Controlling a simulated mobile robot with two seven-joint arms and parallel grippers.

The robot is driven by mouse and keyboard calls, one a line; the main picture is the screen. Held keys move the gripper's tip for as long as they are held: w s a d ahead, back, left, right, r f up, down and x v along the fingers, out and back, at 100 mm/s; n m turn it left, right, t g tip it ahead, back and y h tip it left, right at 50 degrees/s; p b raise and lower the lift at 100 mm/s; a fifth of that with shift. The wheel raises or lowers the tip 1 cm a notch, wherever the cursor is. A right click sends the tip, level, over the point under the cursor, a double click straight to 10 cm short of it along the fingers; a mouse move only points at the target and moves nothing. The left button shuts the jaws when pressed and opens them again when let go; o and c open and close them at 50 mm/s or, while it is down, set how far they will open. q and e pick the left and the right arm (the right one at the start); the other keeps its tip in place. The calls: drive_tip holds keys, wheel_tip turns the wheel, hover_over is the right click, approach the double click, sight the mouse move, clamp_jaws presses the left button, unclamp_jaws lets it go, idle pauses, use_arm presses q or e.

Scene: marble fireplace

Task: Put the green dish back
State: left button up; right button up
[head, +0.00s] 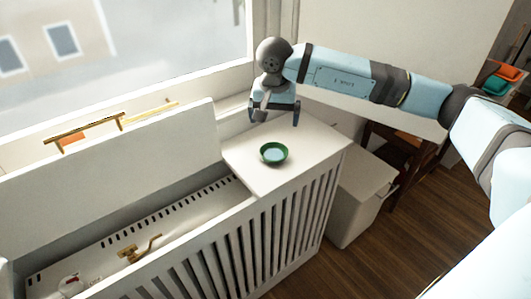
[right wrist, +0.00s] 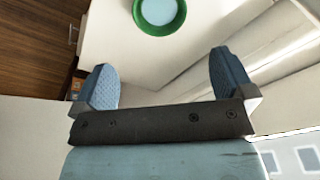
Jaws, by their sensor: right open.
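The green dish (head: 273,153), round with a pale blue inside, sits upright on the white top at the right end of the slatted cabinet (head: 262,178). It also shows in the right wrist view at the top (right wrist: 159,14), cut by the frame edge, beyond my fingers. My right gripper (head: 276,118) is over the back of that white top, behind the dish and apart from it. Its two blue fingers (right wrist: 165,85) are spread wide with nothing between them. My left gripper is not in view.
A raised white lid (head: 110,150) with a gold handle stands left of the dish. The open compartment below holds a gold fitting (head: 138,248). The window wall is close behind. A white bin (head: 360,195) stands on the wooden floor at right. Orange and teal items (head: 500,78) sit far right.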

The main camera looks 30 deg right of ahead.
drive_tip(key=s+a+f+m+g+y, duration=0.1)
drive_tip(key=s+a+f+y, duration=0.25)
drive_tip(key=a, duration=0.55)
drive_tip(key=s+a+f+m+g+y, duration=0.1)
drive_tip(key=s+a+f+g+y, duration=0.2)
drive_tip(key=a, duration=0.5)
drive_tip(key=s+a+r+m+t+y, duration=0.5)
drive_tip(key=m+y, duration=0.3)
drive_tip(key=m, duration=0.6)
drive_tip(key=s+a+r+m+t+y, duration=0.2)
drive_tip(key=s+a+m+t+y, duration=0.45)
drive_tip(key=m, duration=0.65)
drive_tip(key=s+d+f+m+t+h, duration=0.2)
drive_tip(key=f+m+h, duration=0.5)
drive_tip(key=m, duration=0.9)
drive_tip(key=s+d+f+m+t+h, duration=0.2)
drive_tip(key=d+f+m+t+h, duration=0.2)
drive_tip(key=m, duration=1.2)
wheel_tip(320, 180, down, 4)
drive_tip(key=d+h, duration=0.1)
drive_tip(key=h, duration=0.2)
drive_tip(key=shift+d+r, duration=0.2)
drive_tip(key=shift+d, duration=0.05)
drive_tip(key=shift+s+r, duration=0.1)
